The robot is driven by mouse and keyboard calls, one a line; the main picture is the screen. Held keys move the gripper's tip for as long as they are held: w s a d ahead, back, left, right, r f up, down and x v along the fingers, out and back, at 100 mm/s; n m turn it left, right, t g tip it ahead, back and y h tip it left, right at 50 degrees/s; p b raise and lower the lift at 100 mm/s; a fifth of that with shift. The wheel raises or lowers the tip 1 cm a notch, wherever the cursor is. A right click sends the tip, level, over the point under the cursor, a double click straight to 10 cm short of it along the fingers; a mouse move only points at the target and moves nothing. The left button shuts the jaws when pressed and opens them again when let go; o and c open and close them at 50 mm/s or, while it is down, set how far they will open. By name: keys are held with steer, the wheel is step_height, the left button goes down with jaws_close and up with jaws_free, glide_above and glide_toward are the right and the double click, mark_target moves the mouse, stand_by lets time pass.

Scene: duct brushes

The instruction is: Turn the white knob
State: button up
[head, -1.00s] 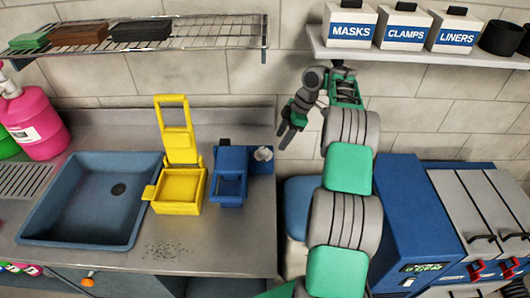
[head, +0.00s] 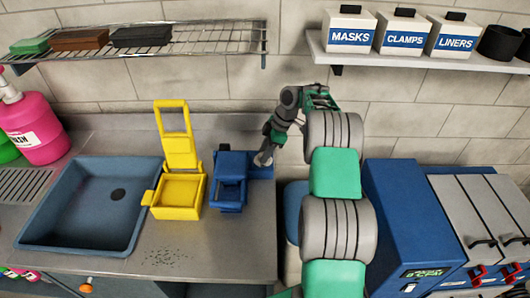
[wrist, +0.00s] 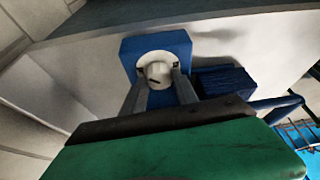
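The white knob (wrist: 158,73) is round with a dark mark and sits on the face of a blue block in the wrist view. In the head view the knob (head: 262,160) shows at the right of the blue holder (head: 229,185), partly hidden by my gripper. My gripper (head: 266,150) reaches down to it from above. In the wrist view my gripper (wrist: 159,83) has its two fingers apart, one on each side of the knob. A small gap seems to show beside the knob; contact cannot be made out.
A yellow holder (head: 179,195) with a raised lid stands left of the blue one, beside a blue sink (head: 75,228). A blue machine (head: 408,225) stands to the right. Shelves (head: 200,38) run above the counter.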

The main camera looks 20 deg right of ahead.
jaws_close()
steer(key=shift+f+m+b, duration=0.1)
steer(key=shift+m+b, duration=0.2)
steer(key=shift+b, duration=0.2)
steer(key=m+t+b, duration=0.1)
steer(key=m+b, duration=0.1)
steer(key=b, duration=0.1)
steer(key=shift+s+f+h, duration=0.1)
steer(key=shift+f+h, duration=0.05)
steer(key=shift+h, duration=0.15)
steer(key=m+t+b, duration=0.1)
steer(key=m+b, duration=0.2)
steer(key=m, duration=0.1)
steer(key=shift+s+a+h+b, duration=0.1)
steer(key=shift+a+h+b, duration=0.05)
steer(key=shift+h+b, duration=0.25)
steer(key=m+h+b, duration=0.1)
steer(key=m+b, duration=0.1)
steer(key=m, duration=0.1)
steer(key=m+t+h+b, duration=0.1)
steer(key=m, duration=0.2)
steer(key=shift+a+b, duration=0.15)
steer(key=shift+b, duration=0.2)
steer(key=m+h, duration=0.1)
steer(key=m, duration=0.3)
steer(key=m+h+b, duration=0.1)
steer(key=m, duration=0.1)
steer(key=shift+a+r+h, duration=0.1)
steer(key=shift+r+h, duration=0.15)
steer(key=shift+h, duration=0.05)
